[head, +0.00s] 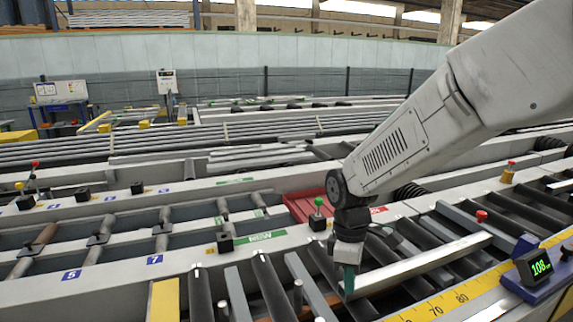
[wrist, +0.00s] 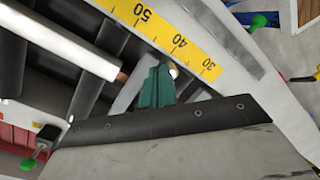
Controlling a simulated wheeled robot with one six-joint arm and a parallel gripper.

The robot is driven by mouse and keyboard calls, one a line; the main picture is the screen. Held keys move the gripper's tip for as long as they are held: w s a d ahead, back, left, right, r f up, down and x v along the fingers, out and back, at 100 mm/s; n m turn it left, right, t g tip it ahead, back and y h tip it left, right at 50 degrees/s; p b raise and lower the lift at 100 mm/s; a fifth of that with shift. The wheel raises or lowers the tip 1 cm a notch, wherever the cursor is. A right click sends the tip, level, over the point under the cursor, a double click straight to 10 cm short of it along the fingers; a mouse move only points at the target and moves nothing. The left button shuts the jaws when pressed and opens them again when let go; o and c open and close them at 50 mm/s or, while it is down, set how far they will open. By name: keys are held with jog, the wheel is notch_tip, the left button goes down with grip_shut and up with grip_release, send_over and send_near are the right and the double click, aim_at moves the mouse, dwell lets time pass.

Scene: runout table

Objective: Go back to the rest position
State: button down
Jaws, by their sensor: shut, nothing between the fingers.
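My gripper (head: 349,280) hangs from the arm at the right of the head view, low over the runout table's dark rollers. Its green fingers are shut with nothing between them. The fingers also show in the wrist view (wrist: 157,88), pointing toward the yellow scale. In the head view a light square metal bar (head: 425,266) lies across the rollers, its near end right beside the fingers. I cannot tell whether they touch it. The bar also shows in the wrist view (wrist: 60,42), its end a little left of the fingers.
A yellow number scale (head: 440,303) runs along the front right edge, with a lit display (head: 540,267) beside it. A red knob (head: 481,216) is to the right. Rollers fill the left.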

jog(key=s+d+r+m+t, duration=0.1)
jog(key=s+d+r+m, duration=0.5)
jog(key=s, duration=0.4)
jog(key=s+d+r+m+t, duration=0.2)
jog(key=s+d+r+m, duration=0.4)
jog(key=s, duration=0.5)
jog(key=shift+s+d+r+m+y, duration=0.35)
jog(key=shift+d+m, duration=0.2)
jog(key=shift+m, duration=0.35)
